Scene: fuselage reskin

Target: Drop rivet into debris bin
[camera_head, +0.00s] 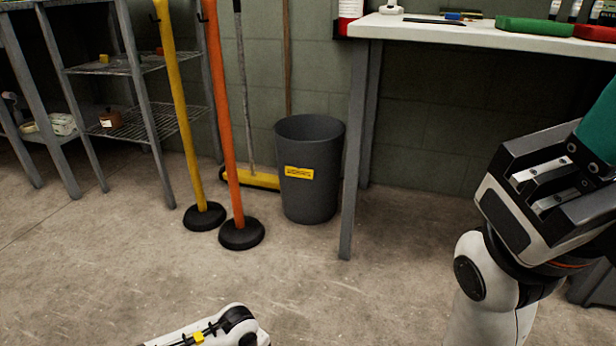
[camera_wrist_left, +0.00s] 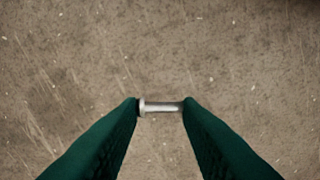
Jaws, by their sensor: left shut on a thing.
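A silver rivet (camera_wrist_left: 161,107) with a flat head at its left end is held crosswise between the green fingertips of my left gripper (camera_wrist_left: 160,108) in the left wrist view. Bare concrete floor shows beneath it. In the head view, the dark grey round bin (camera_head: 308,195) with a yellow label stands upright on the floor by the wall, its top open. Only part of my left arm shows at the bottom of the head view, well in front of the bin. My right gripper (camera_head: 598,130) is at the right edge, its fingertips cut off.
A white-topped workbench (camera_head: 490,38) stands right of the bin, one leg (camera_head: 352,160) close beside it. Left of the bin are an orange post (camera_head: 226,130), a yellow post (camera_head: 180,110) and a broom (camera_head: 262,180). Metal shelves (camera_head: 135,122) stand further left. The floor before the bin is clear.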

